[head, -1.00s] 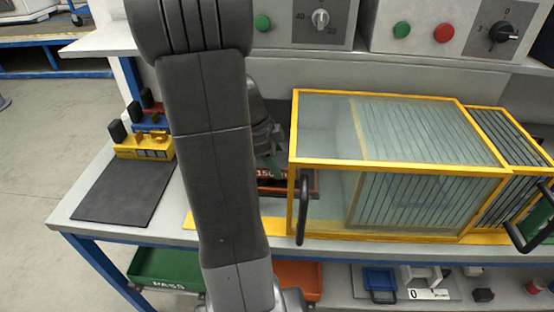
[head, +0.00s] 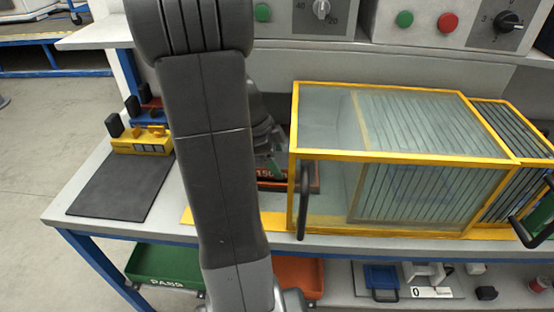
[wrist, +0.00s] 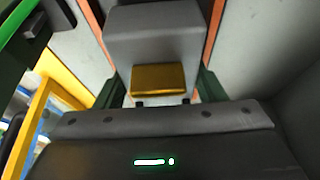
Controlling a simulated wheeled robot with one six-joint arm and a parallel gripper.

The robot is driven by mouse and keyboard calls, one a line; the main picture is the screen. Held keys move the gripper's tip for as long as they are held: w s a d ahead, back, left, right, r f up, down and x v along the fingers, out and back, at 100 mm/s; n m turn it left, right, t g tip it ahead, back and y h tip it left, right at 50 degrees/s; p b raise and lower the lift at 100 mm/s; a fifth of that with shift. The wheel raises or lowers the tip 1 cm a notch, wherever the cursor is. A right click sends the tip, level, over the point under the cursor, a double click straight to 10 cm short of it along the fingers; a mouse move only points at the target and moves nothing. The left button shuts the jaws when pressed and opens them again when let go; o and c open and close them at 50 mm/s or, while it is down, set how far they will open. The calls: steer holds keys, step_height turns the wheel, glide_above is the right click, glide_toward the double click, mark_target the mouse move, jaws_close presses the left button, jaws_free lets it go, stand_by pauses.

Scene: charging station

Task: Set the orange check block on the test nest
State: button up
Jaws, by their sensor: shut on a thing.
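In the wrist view my gripper (wrist: 161,90) has its dark green fingers on either side of a small golden-orange block, which I take as the orange check block (wrist: 160,78). The gripper is shut on it. A grey block-like body (wrist: 155,35) lies just beyond it, between two orange-brown strips; I cannot tell whether they touch. In the head view my arm hides most of the gripper; a green finger (head: 276,166) shows left of the glazed guard, above a red-brown piece marked "150" (head: 306,183). The check block is hidden there, and I cannot tell which part is the test nest.
A yellow-framed glazed guard (head: 400,160) with a dark handle (head: 304,200) stands close right of my arm. A yellow fixture (head: 140,142) and a black mat (head: 120,187) are at left. Control boxes line the back. A green PASS bin (head: 165,270) is below.

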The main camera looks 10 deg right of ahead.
steer(key=shift+f+b, duration=0.4)
steer(key=shift+f, duration=0.1)
steer(key=o, duration=1.3)
steer(key=p+v, duration=0.2)
steer(key=v, duration=1.2)
steer(key=shift+f, duration=0.1)
steer(key=shift+d+f, duration=0.1)
steer(key=b+x, duration=0.2)
steer(key=x, duration=1.1)
